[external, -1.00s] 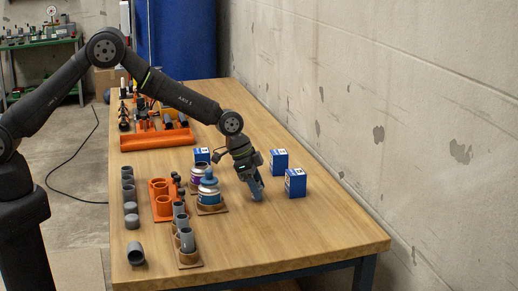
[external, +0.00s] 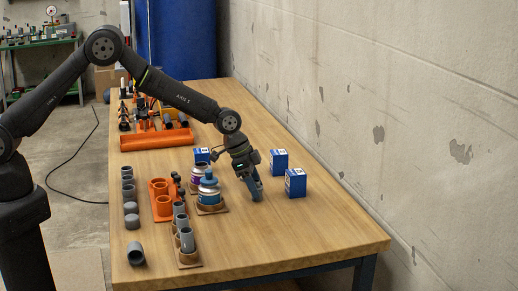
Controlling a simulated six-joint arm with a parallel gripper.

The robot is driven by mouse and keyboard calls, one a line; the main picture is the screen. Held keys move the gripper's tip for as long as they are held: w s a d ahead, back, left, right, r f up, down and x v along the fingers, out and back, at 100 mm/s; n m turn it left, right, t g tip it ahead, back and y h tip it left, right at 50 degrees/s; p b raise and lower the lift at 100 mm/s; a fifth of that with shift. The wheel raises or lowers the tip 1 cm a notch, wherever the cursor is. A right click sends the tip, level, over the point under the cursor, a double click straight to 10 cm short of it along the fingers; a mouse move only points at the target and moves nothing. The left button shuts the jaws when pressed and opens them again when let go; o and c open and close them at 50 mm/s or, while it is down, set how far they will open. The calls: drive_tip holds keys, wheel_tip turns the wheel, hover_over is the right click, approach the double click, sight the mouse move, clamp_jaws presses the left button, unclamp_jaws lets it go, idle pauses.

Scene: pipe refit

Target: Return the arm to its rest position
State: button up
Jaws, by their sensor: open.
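My gripper (external: 257,192) points down close above the wooden table, or at its surface; I cannot tell which. It is open, and no object shows between its fingers. My arm reaches out over the table from the left, bent at the elbow.
The blue-and-white boxes are one behind (external: 278,161) and one in front (external: 295,183). Grey pipe pieces (external: 136,253), an orange holder (external: 162,205) and another can (external: 197,178) stand left. An orange tool tray (external: 157,140) is at the back. The table's front right (external: 310,235) is clear.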

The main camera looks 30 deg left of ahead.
drive_tip(key=v, duration=1.1)
drive_tip(key=x, duration=1.2)
drive_tip(key=shift+d+f, duration=0.15)
drive_tip(key=shift+f, duration=0.1)
drive_tip(key=r, duration=0.4)
drive_tip(key=shift+s+r, duration=0.25)
drive_tip(key=shift+r, duration=0.15)
drive_tip(key=s+d+r, duration=0.2)
drive_tip(key=s+r, duration=0.5)
drive_tip(key=s, duration=0.4)
drive_tip(key=s+d+m+g, duration=0.1)
drive_tip(key=s+d+m, duration=0.3)
drive_tip(key=s+d, duration=1.1)
drive_tip(key=shift+h, duration=0.3)
drive_tip(key=w+f, duration=0.6)
drive_tip(key=w, duration=0.1)
drive_tip(key=shift+w+a+f, duration=0.2)
drive_tip(key=shift+f, duration=0.05)
drive_tip(key=shift+w+d+f, duration=0.1)
drive_tip(key=shift+w+f, duration=0.35)
drive_tip(key=shift+w, duration=0.3)
